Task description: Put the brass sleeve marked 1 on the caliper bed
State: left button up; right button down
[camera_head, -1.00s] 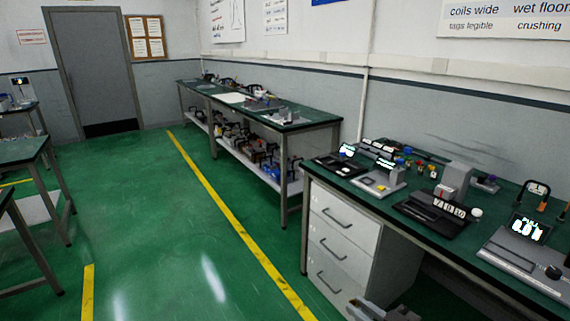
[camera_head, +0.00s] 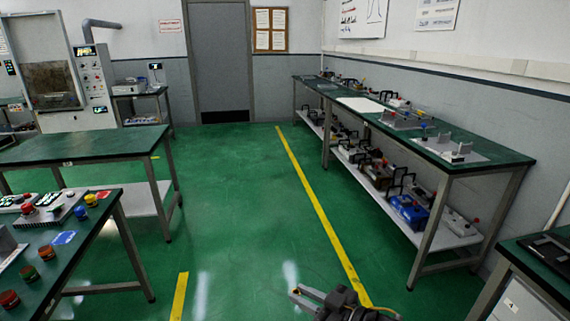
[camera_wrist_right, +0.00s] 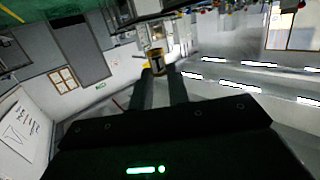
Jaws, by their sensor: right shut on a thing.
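The brass sleeve (camera_wrist_right: 156,59) is at the fingertips of my right gripper (camera_wrist_right: 160,75) in the right wrist view. It has a dark mark that looks like a 1. My right gripper also shows at the bottom of the head view (camera_head: 298,292), above the green floor, with a tiny yellowish spot of the sleeve at its tip. It is shut on the sleeve, away from any bench. I cannot pick out the caliper bed for sure; a grey fixture with uprights (camera_head: 455,150) stands on the near end of the right wall bench. My left gripper is out of view.
The wall bench (camera_head: 500,150) runs along the right. Another bench corner (camera_head: 548,268) is at lower right. At left are a bare green table (camera_head: 85,146) and a nearer bench with coloured knobs (camera_head: 70,235). The floor aisle (camera_head: 240,200) between them is clear.

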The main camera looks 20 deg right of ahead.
aim_at(551, 251)
jog(key=z, duration=0.05)
jog(key=i, duration=1.7)
jog(key=z, duration=1.35)
jog(key=i, duration=0.9)
jog(key=z, duration=1.15)
jog(key=i, duration=0.3)
jog(key=z, duration=0.25)
